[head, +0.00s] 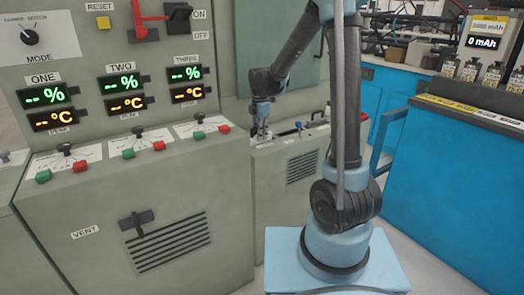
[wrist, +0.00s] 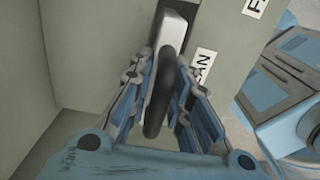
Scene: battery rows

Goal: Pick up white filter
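My gripper (wrist: 167,62) has one finger on each side of this handle. The fingers are parted, and narrow gaps seem to show beside the handle; contact is not clear. In the head view my gripper (head: 261,136) points down at the low grey cabinet top in the middle. The filter is too small and covered to make out there.
A label ending in "AN" (wrist: 203,66) lies right of the handle. A grey wall (wrist: 85,50) stands close on the left.

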